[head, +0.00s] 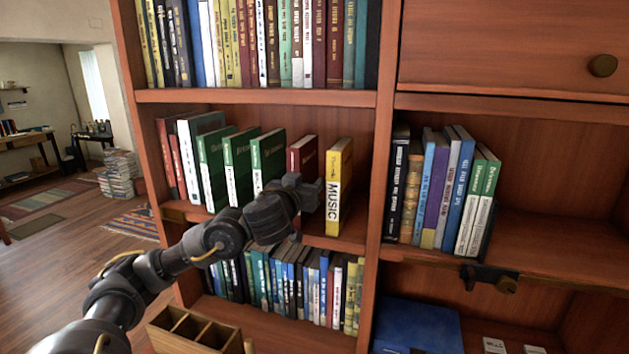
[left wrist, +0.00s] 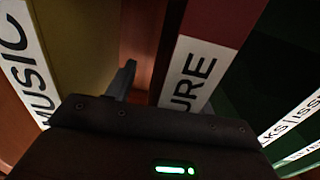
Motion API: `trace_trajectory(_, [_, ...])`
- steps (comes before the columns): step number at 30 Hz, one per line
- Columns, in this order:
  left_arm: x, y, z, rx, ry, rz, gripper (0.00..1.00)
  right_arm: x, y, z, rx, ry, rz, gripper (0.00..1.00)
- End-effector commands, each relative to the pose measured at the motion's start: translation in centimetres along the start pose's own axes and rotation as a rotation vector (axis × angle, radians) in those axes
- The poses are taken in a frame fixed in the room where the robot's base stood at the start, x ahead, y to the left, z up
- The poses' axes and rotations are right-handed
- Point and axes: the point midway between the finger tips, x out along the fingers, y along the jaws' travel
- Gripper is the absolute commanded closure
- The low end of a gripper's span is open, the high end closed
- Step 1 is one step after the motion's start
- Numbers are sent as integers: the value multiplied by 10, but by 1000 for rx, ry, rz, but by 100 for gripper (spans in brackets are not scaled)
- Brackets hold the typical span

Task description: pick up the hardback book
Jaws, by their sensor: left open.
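Several hardback books stand upright on the middle-left shelf. A yellow book marked MUSIC (head: 339,185) is at the right of this row, and a dark red book (head: 303,155) stands to its left. My left gripper (head: 309,194) is open in front of these two and covers the lower part of the red one. In the left wrist view, one finger (left wrist: 124,80) shows in the gap between the yellow book (left wrist: 80,45) and the red book (left wrist: 192,75), whose label ends in URE. I cannot tell whether the finger touches either book. My right gripper is not in view.
Green books (head: 237,165) stand left of the red one. A divider (head: 382,130) rises right of the yellow book, with more books (head: 440,190) beyond. Packed rows fill the shelves above and below. A wooden box (head: 190,330) is low in front. The right shelf has free room.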

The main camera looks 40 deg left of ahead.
Motion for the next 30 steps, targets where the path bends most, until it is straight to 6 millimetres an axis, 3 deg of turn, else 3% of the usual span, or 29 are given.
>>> trace_trajectory(6, [-3,-10,0,1,1,-14,49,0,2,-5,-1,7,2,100])
trace_trajectory(12, [-3,-10,0,1,0,-15,75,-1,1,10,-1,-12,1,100])
trace_trajectory(18, [-2,-8,0,1,-1,-12,100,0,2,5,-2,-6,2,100])
trace_trajectory(30, [-2,-7,-1,0,1,-10,100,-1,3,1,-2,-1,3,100])
